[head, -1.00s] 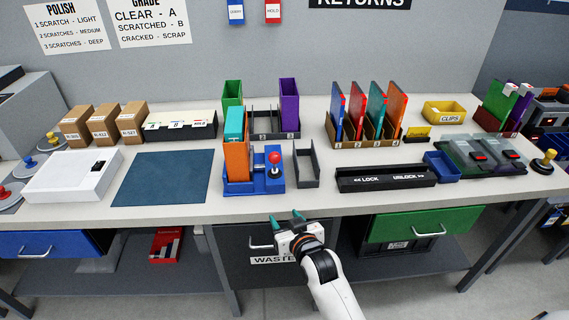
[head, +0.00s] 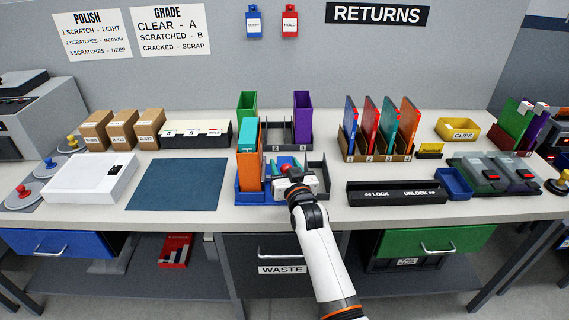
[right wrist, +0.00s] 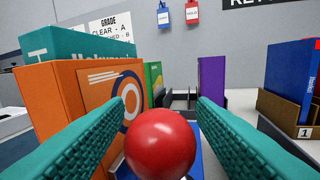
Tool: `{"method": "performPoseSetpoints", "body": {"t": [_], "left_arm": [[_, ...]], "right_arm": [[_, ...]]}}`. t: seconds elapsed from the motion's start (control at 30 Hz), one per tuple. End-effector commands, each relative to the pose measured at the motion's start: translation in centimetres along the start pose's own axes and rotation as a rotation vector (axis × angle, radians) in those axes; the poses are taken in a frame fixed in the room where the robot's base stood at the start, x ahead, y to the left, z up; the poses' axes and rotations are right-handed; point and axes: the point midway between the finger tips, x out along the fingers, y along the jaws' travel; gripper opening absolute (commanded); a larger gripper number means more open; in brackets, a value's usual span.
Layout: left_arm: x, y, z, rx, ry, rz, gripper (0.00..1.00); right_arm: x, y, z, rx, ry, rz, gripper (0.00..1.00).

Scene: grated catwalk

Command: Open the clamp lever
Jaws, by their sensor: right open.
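The clamp lever has a red ball knob (head: 285,169) over a blue clamp base (head: 246,197) on the bench. An orange case (head: 249,172) and a teal case (head: 247,136) stand upright at the clamp's left. My right gripper (head: 287,164) is at the knob and covers most of the lever in the head view. In the right wrist view the red knob (right wrist: 160,145) sits between the two open teal fingers, with a gap on each side. The lever's shaft is hidden below the knob. My left gripper is out of view.
A grey tray (head: 319,180) stands just right of the clamp. A black LOCK/UNLOCK block (head: 395,194) lies further right. A blue mat (head: 178,184) lies left. Behind are a green case (head: 247,103) and a purple case (head: 302,108) in a grey rack.

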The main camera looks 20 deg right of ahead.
Motion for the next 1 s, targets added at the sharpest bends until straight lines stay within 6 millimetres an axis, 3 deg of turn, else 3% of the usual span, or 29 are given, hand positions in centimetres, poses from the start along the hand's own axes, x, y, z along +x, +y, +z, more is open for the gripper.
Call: {"method": "performPoseSetpoints", "body": {"t": [0.4, 0.43, 0.7, 1.0], "left_arm": [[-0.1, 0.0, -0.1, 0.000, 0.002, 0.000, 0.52], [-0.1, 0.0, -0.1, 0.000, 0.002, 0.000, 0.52], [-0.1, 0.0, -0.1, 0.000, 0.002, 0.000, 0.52], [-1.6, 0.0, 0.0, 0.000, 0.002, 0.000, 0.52]], "right_arm": [[1.0, 0.0, 0.0, 0.000, 0.000, 0.000, 0.51], [1.0, 0.0, 0.0, 0.000, 0.000, 0.000, 0.49], [1.0, 0.0, 0.0, 0.000, 0.001, 0.000, 0.08], [1.4, -0.1, 0.6, 0.012, 0.043, -0.004, 0.08]]}}
